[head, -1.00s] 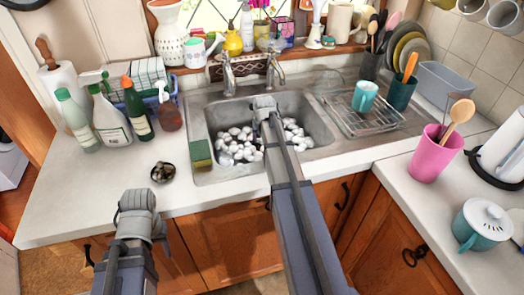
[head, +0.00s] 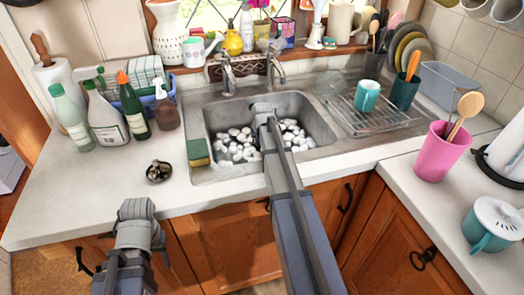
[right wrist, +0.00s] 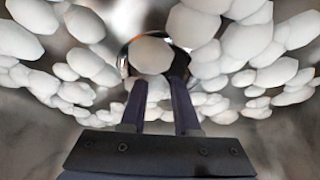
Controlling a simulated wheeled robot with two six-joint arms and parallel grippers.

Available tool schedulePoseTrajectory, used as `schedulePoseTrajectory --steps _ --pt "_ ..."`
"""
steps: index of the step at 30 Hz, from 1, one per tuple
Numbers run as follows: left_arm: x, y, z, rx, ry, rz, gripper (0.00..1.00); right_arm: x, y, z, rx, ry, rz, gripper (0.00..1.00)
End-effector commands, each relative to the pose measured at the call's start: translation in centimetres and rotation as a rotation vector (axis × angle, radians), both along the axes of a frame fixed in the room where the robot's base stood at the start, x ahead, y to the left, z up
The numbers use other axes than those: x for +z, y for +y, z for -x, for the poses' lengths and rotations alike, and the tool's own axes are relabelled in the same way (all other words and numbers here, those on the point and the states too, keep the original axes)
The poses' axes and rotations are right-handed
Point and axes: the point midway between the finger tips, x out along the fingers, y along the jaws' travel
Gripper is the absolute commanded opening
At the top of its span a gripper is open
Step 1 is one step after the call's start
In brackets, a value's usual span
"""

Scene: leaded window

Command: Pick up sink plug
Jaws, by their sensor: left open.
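The grey steel sink (head: 205,120) is set in the counter, with many white lumps (head: 294,133) in its basin. My right arm reaches down into it, and its gripper is hidden behind the arm in the head view. In the right wrist view, the fingers (right wrist: 158,88) of my right gripper stand apart among the lumps. A round, dark thing with a shiny rim (right wrist: 124,58), perhaps the plug or drain, lies at the fingertips. A white lump (right wrist: 151,55) covers most of it. I see nothing clearly held. My left gripper (head: 138,208) is open and empty before the counter front.
A small dark round dish (head: 159,171) lies on the left counter. A green and yellow sponge (head: 197,152) sits on the sink's left edge. Bottles (head: 108,125) stand at the back left. A wire rack (head: 375,118) with a teal mug (head: 367,96) is right of the basin.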

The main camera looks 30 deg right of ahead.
Motion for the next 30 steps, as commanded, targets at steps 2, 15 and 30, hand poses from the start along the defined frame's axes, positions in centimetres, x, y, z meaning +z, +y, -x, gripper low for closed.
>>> schedulePoseTrajectory --steps 2,15,30 --pt "0.0 0.0 0.0 0.0 0.0 0.0 0.5 0.0 0.0 0.0 0.0 0.0 0.0 0.19" --pt "0.0 0.0 0.0 0.0 0.0 0.0 0.5 0.0 0.0 0.0 0.0 0.0 0.0 0.0" --pt "1.7 0.0 0.0 0.0 0.0 0.0 0.5 1.7 0.0 0.0 0.0 0.0 0.0 0.0"
